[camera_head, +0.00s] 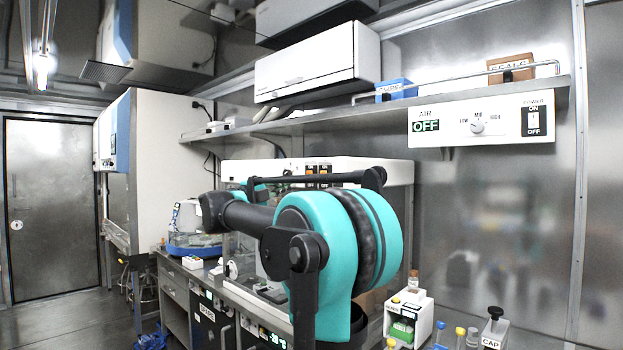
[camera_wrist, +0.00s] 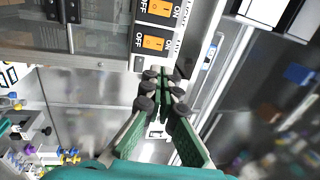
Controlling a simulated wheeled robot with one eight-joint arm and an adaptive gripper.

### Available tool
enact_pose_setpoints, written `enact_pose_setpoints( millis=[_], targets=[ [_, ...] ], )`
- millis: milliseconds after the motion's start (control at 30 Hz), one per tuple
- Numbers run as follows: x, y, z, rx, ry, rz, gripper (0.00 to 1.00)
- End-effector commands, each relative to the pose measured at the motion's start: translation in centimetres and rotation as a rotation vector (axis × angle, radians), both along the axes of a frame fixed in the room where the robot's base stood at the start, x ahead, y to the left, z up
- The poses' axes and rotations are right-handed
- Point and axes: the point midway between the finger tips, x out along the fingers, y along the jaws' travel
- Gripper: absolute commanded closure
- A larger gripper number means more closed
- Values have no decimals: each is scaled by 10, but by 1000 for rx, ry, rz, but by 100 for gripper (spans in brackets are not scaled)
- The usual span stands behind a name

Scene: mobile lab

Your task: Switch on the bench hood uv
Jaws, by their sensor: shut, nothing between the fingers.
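The bench hood (camera_head: 395,172) is a white and metal cabinet under the shelf, partly hidden behind my arm. Orange rocker switches (camera_head: 324,169) with black surrounds are on its front panel. In the wrist view, two orange rockers show, an upper one (camera_wrist: 160,9) and a lower one (camera_wrist: 153,43), each with ON and OFF printed beside it. Contact cannot be judged.
A shelf (camera_head: 374,120) runs above the hood, with an AIR and POWER panel (camera_head: 480,118) at its right. A white device (camera_head: 408,320) and several capped bottles stand on the bench at lower right. A large white cabinet (camera_head: 150,150) is at left, with open floor (camera_head: 75,325) before it.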

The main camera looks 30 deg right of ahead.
Motion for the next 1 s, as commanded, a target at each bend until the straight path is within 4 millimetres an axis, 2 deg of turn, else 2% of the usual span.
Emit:
enact_pose_setpoints(
  millis=[167,700,1000],
  targets=[
    [5,-17,4,0,1,-2,100],
    [39,-109,22,-1,0,-2,100],
    [46,-128,27,-1,0,1,100]
  ],
)
